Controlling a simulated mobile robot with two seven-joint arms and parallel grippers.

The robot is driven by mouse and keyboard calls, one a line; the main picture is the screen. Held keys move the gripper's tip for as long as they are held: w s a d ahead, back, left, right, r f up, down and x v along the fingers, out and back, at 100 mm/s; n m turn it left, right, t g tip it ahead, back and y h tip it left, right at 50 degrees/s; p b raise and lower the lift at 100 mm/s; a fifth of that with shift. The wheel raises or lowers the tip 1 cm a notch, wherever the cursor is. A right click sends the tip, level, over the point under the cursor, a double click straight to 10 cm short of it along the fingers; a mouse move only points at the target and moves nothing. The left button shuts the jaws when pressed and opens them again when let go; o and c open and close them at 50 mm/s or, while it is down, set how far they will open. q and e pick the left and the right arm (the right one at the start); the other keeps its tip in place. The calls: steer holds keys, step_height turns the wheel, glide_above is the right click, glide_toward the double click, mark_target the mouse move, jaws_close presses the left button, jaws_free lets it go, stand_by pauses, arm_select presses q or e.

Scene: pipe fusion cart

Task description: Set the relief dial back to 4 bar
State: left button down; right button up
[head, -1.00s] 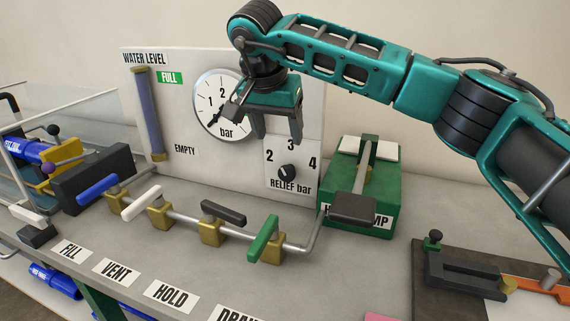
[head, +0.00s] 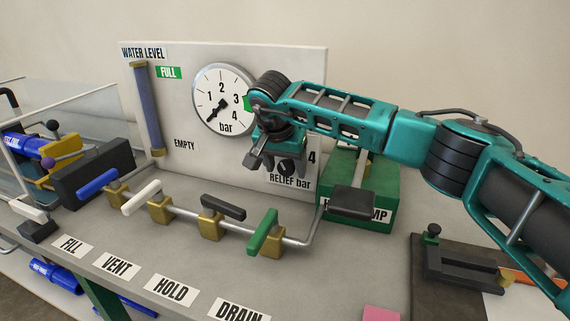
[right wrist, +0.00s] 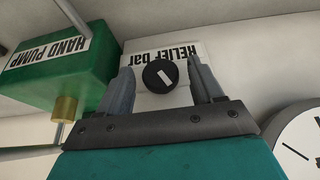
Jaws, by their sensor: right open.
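The relief dial is a black knob (head: 286,166) with a white mark, low on the right of the white panel. In the head view, my right gripper (head: 276,161) is in front of it and covers most of its scale; only the 4 shows clearly. In the right wrist view, the knob (right wrist: 159,77) lies between the two spread fingers of my right gripper (right wrist: 160,86), with gaps on both sides. That view is upside down, and the mark slants to its lower right, away from straight up on the panel. My left gripper is not in view.
The green hand pump (head: 378,205) stands right of the dial, close to my right gripper. The round pressure gauge (head: 222,100) is above left, its needle pointing lower left. Several valve handles, including a green one (head: 263,232), line the pipe in front.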

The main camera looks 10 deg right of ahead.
steer(key=shift+c, duration=0.2)
steer(key=c, duration=1)
